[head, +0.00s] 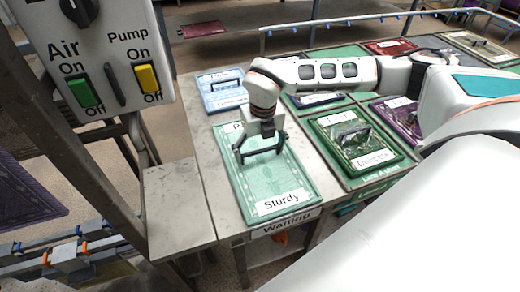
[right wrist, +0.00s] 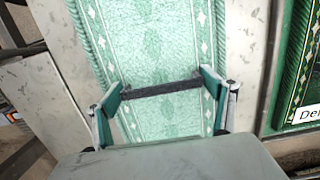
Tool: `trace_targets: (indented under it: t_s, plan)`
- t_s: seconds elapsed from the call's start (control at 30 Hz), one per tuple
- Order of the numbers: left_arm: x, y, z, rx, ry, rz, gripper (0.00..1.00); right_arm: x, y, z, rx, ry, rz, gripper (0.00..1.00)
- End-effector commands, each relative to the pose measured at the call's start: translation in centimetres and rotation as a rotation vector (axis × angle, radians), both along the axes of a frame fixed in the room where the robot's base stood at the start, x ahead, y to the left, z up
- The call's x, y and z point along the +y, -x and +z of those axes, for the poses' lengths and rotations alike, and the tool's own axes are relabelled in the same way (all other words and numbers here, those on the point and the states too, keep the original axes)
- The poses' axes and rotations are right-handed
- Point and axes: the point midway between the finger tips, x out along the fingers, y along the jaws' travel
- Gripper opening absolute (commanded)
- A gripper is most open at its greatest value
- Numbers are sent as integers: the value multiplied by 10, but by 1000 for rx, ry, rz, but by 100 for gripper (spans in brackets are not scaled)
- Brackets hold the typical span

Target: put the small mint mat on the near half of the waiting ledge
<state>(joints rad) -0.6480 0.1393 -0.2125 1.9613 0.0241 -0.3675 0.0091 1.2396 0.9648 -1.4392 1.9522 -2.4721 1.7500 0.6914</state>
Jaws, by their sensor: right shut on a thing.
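The mint mat (head: 270,178), pale green with a white pattern and a "Sturdy" label at its near end, lies flat over the near part of the grey waiting ledge (head: 213,196). It also fills the middle of the right wrist view (right wrist: 150,40). My right gripper (head: 262,152) is over the mat's middle, shut on its dark handle (right wrist: 160,89), with one finger at each end of the bar. I cannot tell whether the mat rests fully on the ledge or is slightly above it. My left gripper is out of view.
A light blue mat (head: 222,92) lies at the ledge's far end. Dark green (head: 378,160) and purple (head: 398,112) mats lie to the right. A panel with green and yellow switches (head: 100,55) stands at the left, above a bare grey side shelf (head: 178,205).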

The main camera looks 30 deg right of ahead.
Motion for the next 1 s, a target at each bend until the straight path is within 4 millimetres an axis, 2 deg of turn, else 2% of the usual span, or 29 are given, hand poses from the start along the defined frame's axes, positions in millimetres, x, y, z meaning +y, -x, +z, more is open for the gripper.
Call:
trace_targets:
  t_s: [0.03,0.1,0.4,0.57,1.0]
  plan:
    - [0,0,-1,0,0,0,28,0,0,-1,0,0,0,88]
    - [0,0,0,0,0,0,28,0,0,-1,0,0,0,100]
    - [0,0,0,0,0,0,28,0,0,0,0,0,0,100]
    - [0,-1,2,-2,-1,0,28,0,0,9,-1,-1,0,100]
    - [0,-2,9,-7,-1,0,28,3,10,92,-4,0,0,100]
